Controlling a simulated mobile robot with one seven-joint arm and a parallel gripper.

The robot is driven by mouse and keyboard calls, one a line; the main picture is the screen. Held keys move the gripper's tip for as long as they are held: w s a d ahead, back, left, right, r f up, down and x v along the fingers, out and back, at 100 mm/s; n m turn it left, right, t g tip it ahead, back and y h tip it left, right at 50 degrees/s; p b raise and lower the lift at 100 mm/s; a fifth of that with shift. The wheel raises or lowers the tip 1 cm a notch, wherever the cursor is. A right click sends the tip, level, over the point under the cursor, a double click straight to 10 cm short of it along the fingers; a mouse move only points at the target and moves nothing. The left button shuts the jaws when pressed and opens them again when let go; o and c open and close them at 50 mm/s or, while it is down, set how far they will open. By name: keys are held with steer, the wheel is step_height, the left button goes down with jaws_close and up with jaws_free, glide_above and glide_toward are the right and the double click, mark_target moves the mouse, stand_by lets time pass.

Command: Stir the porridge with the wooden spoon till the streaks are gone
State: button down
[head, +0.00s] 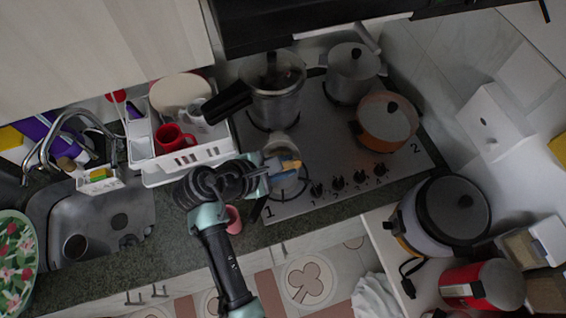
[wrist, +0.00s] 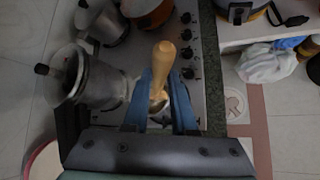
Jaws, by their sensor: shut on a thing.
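My gripper (head: 277,171) is over the front left of the stove, with its blue fingers closed around a wooden handle. In the wrist view my gripper (wrist: 160,88) holds this handle, which I take to be the wooden spoon (wrist: 164,58), between both fingers. The rounded handle end points toward the camera. The spoon's lower end is hidden. A small pale, round vessel (head: 281,145) shows just beyond the fingers in the head view, partly covered by them. I cannot see porridge or streaks, nor tell whether the spoon is in the vessel.
A pressure cooker (head: 277,95) stands close behind, its black handle reaching left. A steel pot (head: 352,72) and an orange pot (head: 385,120) are on the stove (head: 330,150). A white dish rack (head: 188,155) with a red mug (head: 173,138) is at the left. Stove knobs line the front.

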mark_target(292, 165)
steer(key=shift+s+d+r, duration=0.1)
steer(key=shift+s+r, duration=0.25)
steer(key=shift+r, duration=0.4)
steer(key=shift+s+d+r, duration=0.15)
steer(key=shift+s+r, duration=0.15)
steer(key=shift+r, duration=0.4)
steer(key=shift+s+d+r, duration=0.1)
steer(key=shift+s+r, duration=0.25)
steer(key=shift+r, duration=0.4)
steer(key=shift+r, duration=2.5)
